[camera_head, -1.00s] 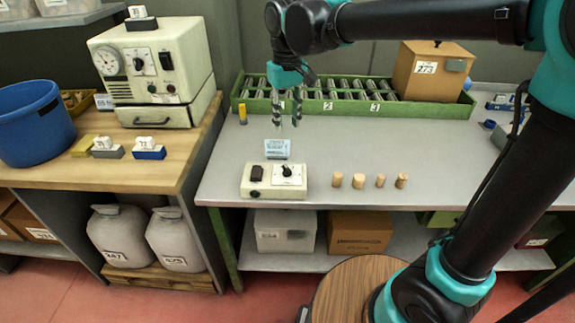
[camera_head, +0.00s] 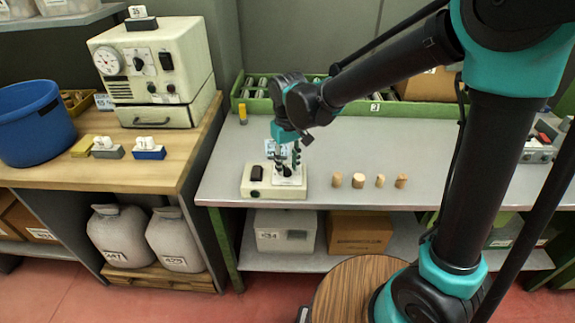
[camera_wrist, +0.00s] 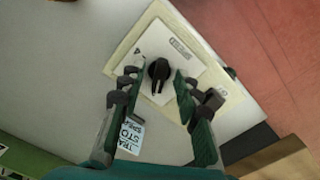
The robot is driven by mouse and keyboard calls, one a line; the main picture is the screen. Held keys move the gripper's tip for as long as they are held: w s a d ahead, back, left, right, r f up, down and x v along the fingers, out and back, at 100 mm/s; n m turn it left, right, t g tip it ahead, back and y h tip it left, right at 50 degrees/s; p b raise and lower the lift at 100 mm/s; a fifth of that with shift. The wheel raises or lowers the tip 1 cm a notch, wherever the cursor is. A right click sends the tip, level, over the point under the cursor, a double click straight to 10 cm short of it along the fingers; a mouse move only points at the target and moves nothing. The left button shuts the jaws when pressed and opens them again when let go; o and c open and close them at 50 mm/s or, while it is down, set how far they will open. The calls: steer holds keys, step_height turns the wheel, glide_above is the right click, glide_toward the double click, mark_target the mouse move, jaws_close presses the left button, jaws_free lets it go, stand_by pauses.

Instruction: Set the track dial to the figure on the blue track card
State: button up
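The cream dial box (camera_head: 259,191) stands near the front edge of the grey bench, with a dark switch (camera_head: 257,173) on its left. Its black dial knob (camera_wrist: 159,69) sits on a white plate in the wrist view. My gripper (camera_head: 287,168) is lowered over it, and in the wrist view my gripper (camera_wrist: 155,78) is open, with one finger on each side of the knob and visible gaps. A light blue card (camera_head: 269,147) stands behind the box, partly hidden by my gripper. Its printed side shows partly in the wrist view (camera_wrist: 131,136); its figure is not readable.
Several cork stoppers (camera_head: 358,181) stand in a row right of the box. A green tray (camera_head: 350,107) with metal parts lies along the back. A yellow-topped block (camera_head: 243,114) stands at the back left. The bench between is clear.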

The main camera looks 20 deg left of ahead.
steer(key=shift+f, duration=0.1)
steer(key=shift+c, duration=0.4)
jaws_close()
steer(key=shift+n, duration=0.4)
steer(key=n, duration=0.5)
steer(key=shift+n, duration=0.3)
steer(key=n, duration=0.5)
steer(key=shift+w+n, duration=0.15)
steer(key=shift+n, duration=0.15)
steer(key=shift+o, duration=0.4)
jaws_free()
